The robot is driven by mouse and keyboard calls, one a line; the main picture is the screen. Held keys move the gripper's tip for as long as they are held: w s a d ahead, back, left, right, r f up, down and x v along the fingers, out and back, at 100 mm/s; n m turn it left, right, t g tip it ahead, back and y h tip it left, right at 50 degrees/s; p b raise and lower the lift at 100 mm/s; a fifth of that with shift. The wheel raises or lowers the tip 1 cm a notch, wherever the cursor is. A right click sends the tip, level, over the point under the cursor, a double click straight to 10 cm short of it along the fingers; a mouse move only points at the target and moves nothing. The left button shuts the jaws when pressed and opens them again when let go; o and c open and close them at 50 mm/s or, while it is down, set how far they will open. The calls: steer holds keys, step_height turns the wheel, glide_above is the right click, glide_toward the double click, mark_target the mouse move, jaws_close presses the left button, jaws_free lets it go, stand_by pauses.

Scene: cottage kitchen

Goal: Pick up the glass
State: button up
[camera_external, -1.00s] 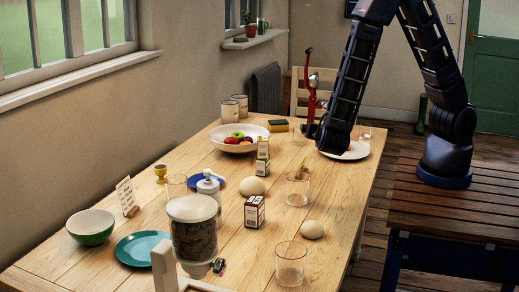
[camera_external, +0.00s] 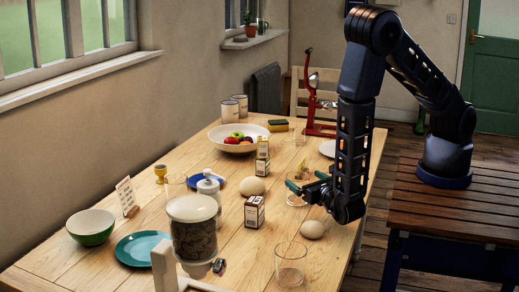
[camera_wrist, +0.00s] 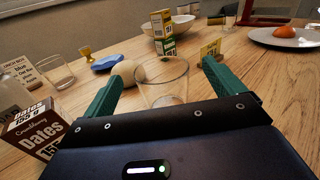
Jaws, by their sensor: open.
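A clear drinking glass (camera_external: 297,199) stands upright on the wooden table, near its right side. My gripper (camera_external: 306,181) is open at this glass, partly covering it in the external view. In the wrist view the glass (camera_wrist: 162,92) shows between the two green fingers of my gripper (camera_wrist: 163,72), with a gap on each side. The fingers look level with its upper part. Its base is hidden by the gripper body. Another clear glass (camera_external: 290,265) stands at the table's near right, and one more (camera_wrist: 55,75) is at the left in the wrist view.
A pale round object (camera_external: 252,186) sits left of the glass and another (camera_external: 312,229) sits below my wrist. A dates box (camera_external: 254,212) stands at the left, also in the wrist view (camera_wrist: 30,135). A fruit bowl (camera_external: 220,143) and red stand (camera_external: 309,100) are farther back.

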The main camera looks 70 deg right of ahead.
steer(key=shift+f, duration=2)
steer(key=shift+x, duration=2.5)
steer(key=c, duration=1.2)
steer(key=shift+r, duration=0.1)
